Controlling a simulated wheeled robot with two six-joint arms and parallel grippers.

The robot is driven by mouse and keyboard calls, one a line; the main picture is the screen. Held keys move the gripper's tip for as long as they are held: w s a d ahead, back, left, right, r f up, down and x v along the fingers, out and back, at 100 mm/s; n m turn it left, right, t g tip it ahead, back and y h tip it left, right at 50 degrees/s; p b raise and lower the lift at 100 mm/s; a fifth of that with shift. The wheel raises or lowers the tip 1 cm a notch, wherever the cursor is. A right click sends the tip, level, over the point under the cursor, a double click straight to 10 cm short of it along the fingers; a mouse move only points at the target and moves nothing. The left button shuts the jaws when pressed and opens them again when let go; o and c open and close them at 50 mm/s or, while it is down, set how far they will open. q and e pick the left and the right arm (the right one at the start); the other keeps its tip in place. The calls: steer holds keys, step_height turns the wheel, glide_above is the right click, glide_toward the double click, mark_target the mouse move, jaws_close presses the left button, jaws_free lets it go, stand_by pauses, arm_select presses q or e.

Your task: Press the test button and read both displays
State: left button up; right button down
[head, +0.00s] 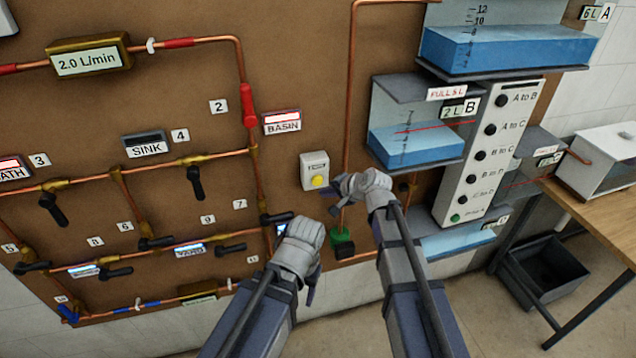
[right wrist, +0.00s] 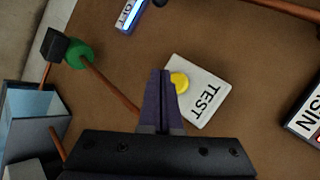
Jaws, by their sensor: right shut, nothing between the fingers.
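The test box is white with a yellow button (head: 319,181) on the brown board. In the right wrist view the button (right wrist: 180,82) sits beside the word TEST. My right gripper (head: 342,192) is shut and empty, its tips close to the button's side; contact cannot be told. It fills the middle of the right wrist view (right wrist: 161,75). My left gripper (head: 309,292) hangs lower, in front of the board; its jaws are unclear. A brass-framed display (head: 89,62) reads 2.0 L/min. Another brass-framed display (head: 198,292) at the bottom is too small to read.
A green-and-black fitting (head: 342,241) is below the button. Blue-filled tanks (head: 415,146) and a white switch panel (head: 480,160) stand to the right, with a wooden table (head: 600,215) beyond.

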mark_target(317, 185)
steer(key=shift+w+a, duration=0.3)
steer(key=shift+w, duration=0.55)
stand_by(1.4)
steer(key=shift+w+a, duration=0.1)
steer(key=shift+w, duration=0.3)
steer(key=shift+w+a, duration=0.15)
steer(key=shift+w, duration=0.35)
stand_by(0.7)
steer(key=shift+s, duration=0.1)
steer(key=shift+s+d, duration=0.25)
steer(key=shift+s, duration=0.55)
steer(key=s, duration=0.1)
steer(key=s+d, duration=0.1)
steer(key=s, duration=0.2)
steer(key=shift+s+d, duration=0.3)
steer(key=shift+s, duration=0.1)
